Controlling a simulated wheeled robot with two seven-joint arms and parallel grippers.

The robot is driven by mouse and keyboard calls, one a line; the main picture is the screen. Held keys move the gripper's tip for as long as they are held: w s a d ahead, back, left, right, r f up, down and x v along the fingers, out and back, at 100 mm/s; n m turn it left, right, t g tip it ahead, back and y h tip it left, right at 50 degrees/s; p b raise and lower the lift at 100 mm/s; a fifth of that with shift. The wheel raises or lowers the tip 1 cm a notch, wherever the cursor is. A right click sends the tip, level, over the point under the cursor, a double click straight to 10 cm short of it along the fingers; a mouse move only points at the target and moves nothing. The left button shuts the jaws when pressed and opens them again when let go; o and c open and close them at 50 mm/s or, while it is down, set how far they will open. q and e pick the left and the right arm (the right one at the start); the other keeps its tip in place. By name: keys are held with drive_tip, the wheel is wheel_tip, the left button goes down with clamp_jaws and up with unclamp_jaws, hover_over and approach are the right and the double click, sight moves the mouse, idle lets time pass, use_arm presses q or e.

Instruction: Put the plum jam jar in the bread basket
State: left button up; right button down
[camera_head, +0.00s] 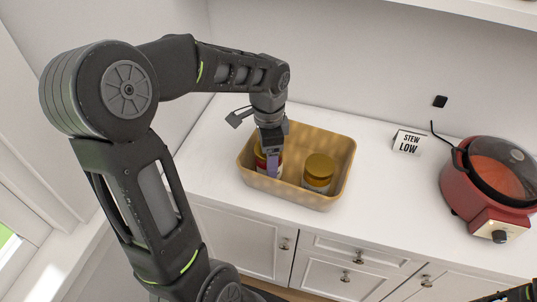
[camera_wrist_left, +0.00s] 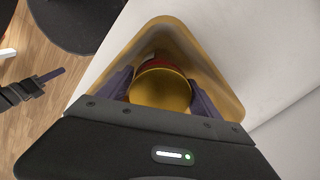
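A tan bread basket (camera_head: 342,165) stands on the white counter; its rim also shows in the left wrist view (camera_wrist_left: 228,95). My left gripper (camera_head: 270,163) reaches down into its left part. Its fingers (camera_wrist_left: 160,98) flank a gold-lidded jar (camera_wrist_left: 160,90) with some red on its side, touching it on both sides. In the head view this jar (camera_head: 261,158) is mostly hidden by the gripper. I cannot read its label or tell whether its base touches the basket floor. My right gripper shows at the left edge of the left wrist view (camera_wrist_left: 50,76); its opening is unclear.
A "STEW LOW" card (camera_head: 408,142) and a red cooker (camera_head: 487,180) with a cord stand to the right.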

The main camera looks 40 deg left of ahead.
use_arm(q)
drive_tip(key=shift+r, duration=0.25)
wheel_tip(320, 180, up, 12)
drive_tip(key=shift+f, duration=0.1)
drive_tip(key=shift+p, duration=0.35)
idle(0.4)
